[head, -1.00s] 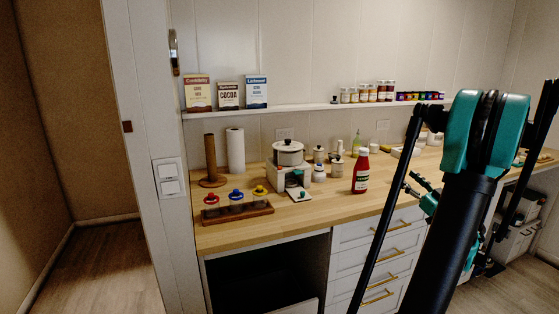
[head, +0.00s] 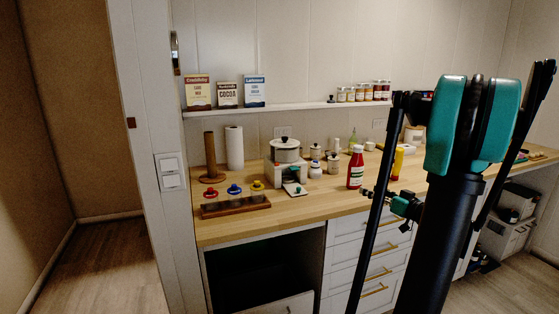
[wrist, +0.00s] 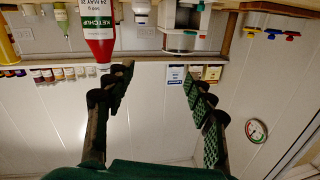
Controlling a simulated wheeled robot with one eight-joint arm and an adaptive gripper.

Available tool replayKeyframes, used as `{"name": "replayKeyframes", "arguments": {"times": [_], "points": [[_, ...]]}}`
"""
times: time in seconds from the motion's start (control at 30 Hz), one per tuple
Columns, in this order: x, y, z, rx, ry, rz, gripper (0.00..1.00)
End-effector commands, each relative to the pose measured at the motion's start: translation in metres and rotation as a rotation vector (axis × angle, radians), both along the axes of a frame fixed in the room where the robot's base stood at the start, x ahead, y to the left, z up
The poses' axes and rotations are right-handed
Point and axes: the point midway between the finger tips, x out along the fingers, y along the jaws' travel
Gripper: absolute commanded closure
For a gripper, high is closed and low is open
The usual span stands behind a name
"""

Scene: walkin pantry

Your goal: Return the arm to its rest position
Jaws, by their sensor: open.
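My gripper (wrist: 157,76) is open in the wrist view, its two dark fingers spread with nothing between them. The wrist picture is upside down. In the head view, my gripper (head: 379,195) is small and dark, in front of the counter near the red ketchup bottle (head: 356,168). The ketchup bottle stands upright on the counter and also shows in the wrist view (wrist: 99,22), beside the left finger; I cannot tell how far apart they are. My arm's dark links and teal joints cover the right part of the head view.
The wooden counter (head: 310,208) holds a pot (head: 285,150) on a white stand, a paper towel roll (head: 235,148), a rack with coloured lids (head: 235,208) and a yellow bottle (head: 398,160). A shelf (head: 290,107) above carries boxes and jars. Drawers (head: 370,260) are below.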

Motion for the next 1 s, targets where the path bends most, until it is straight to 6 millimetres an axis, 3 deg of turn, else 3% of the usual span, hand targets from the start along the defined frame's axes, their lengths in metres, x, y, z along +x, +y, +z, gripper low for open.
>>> {"name": "replayKeyframes", "arguments": {"times": [0.17,0.3,0.43,0.57,0.7,0.83,1.0], "points": [[-0.025,0.072,-0.036,-0.017,0.245,0.078,0.45],[-0.072,0.132,-0.081,-0.070,0.518,0.103,0.45],[-0.127,0.162,-0.121,-0.151,0.750,0.061,0.45],[-0.182,0.169,-0.155,-0.251,0.928,-0.042,0.45],[-0.228,0.158,-0.179,-0.352,1.034,-0.182,0.45],[-0.252,0.144,-0.189,-0.411,1.068,-0.288,0.45],[-0.262,0.135,-0.192,-0.439,1.075,-0.348,0.45]]}}
